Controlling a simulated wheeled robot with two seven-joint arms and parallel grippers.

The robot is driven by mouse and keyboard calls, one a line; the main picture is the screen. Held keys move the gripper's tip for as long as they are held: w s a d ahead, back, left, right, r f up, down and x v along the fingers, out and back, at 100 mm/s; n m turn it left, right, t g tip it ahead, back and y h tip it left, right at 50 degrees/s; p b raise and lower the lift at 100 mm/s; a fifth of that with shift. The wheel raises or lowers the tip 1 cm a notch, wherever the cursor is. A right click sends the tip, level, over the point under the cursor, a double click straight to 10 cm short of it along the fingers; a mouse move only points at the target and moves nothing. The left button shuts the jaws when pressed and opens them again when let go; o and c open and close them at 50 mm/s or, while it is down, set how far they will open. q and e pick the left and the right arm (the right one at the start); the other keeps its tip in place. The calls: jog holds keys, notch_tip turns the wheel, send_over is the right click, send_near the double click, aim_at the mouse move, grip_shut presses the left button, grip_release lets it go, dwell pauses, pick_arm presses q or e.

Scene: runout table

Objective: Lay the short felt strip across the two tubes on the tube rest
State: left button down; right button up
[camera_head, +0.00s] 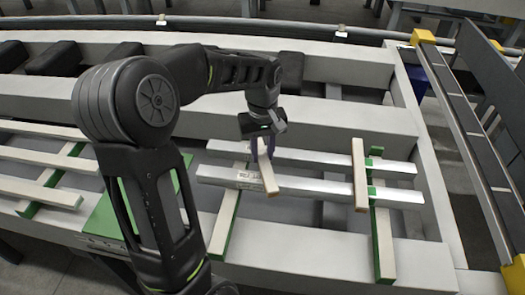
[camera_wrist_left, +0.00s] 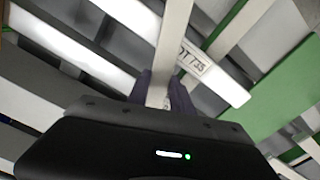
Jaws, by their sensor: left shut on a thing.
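Two silvery tubes, the far one (camera_head: 315,158) and the near one (camera_head: 315,188), lie side by side on the tube rest (camera_head: 226,222), whose pale bars have green parts. My left gripper (camera_head: 263,151) is over the tubes, left of their middle, shut on a short cream strip (camera_head: 267,175). The strip (camera_wrist_left: 174,38) also shows between the dark purple fingers (camera_wrist_left: 160,92) in the left wrist view. It crosses above the near tube; I cannot tell whether it touches. A second cream strip (camera_head: 359,172) lies across both tubes further right. My right gripper is out of view.
A printed label (camera_wrist_left: 195,61) is on a tube near the held strip. More pale bars (camera_head: 40,190) on green supports lie at the left. Dark blocks (camera_head: 290,70) sit in the frame behind. A yellow-ended rail (camera_head: 455,120) runs along the right.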

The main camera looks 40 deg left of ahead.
aim_at(263, 156)
pick_arm(q)
jog(key=shift+f, duration=0.3)
jog(key=c, duration=1.1)
grip_release()
jog(key=shift+o, duration=0.2)
jog(key=shift+r, duration=3.9)
